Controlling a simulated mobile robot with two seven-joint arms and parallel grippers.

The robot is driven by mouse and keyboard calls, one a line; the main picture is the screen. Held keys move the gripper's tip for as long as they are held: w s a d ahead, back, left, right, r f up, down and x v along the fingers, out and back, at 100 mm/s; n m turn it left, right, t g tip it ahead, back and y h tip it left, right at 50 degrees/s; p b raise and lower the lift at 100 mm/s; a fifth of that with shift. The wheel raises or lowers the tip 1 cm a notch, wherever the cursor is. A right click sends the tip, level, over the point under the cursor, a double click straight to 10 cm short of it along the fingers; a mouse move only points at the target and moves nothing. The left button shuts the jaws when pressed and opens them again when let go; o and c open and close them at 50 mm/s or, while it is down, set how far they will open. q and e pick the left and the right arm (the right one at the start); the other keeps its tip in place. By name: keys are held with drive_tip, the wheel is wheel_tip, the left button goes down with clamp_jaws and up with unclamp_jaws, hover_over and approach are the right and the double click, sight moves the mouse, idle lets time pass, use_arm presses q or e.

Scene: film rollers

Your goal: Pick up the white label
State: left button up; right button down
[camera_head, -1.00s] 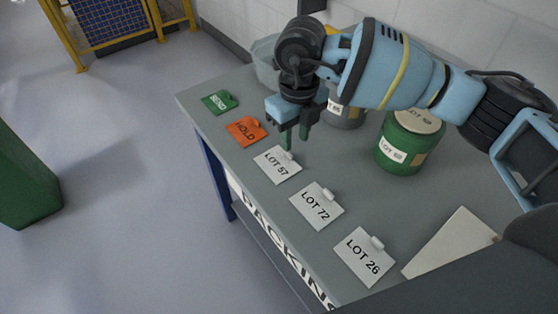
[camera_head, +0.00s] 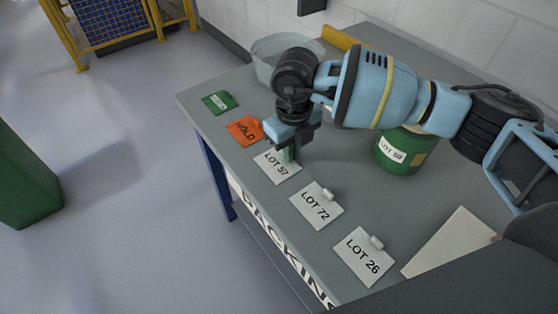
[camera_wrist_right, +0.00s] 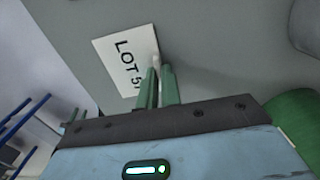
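Three white labels with raised tabs lie along the front of the grey table. They read LOT 57 (camera_head: 272,168), LOT 72 (camera_head: 314,207) and LOT 26 (camera_head: 360,261). My right gripper (camera_head: 289,155) points down at the tab edge of the LOT 57 label. In the right wrist view, its two green fingers (camera_wrist_right: 159,72) are close together at the tab of that label (camera_wrist_right: 122,62), with a narrow gap between them. I cannot tell whether they pinch the tab. The label lies flat on the table. My left gripper is not in view.
An orange HOLD label (camera_head: 244,131) and a green label (camera_head: 219,102) lie left of LOT 57. A green tin (camera_head: 402,155) stands behind my arm, and a translucent tub (camera_head: 268,60) stands at the back. A pale sheet (camera_head: 452,243) lies at right on the table (camera_head: 348,170).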

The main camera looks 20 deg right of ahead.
drive_tip(key=shift+r, duration=0.15)
drive_tip(key=shift+r, duration=0.6)
wheel_tip(320, 180, up, 2)
drive_tip(key=shift+s+r, duration=0.1)
drive_tip(key=shift+s, duration=0.05)
drive_tip(key=s, duration=0.9)
drive_tip(key=s+a+r, duration=0.1)
drive_tip(key=s, duration=0.4)
drive_tip(key=shift+s, duration=0.15)
drive_tip(key=shift+s+a+r, duration=0.1)
drive_tip(key=shift+s+r, duration=0.05)
drive_tip(key=shift+s, duration=0.5)
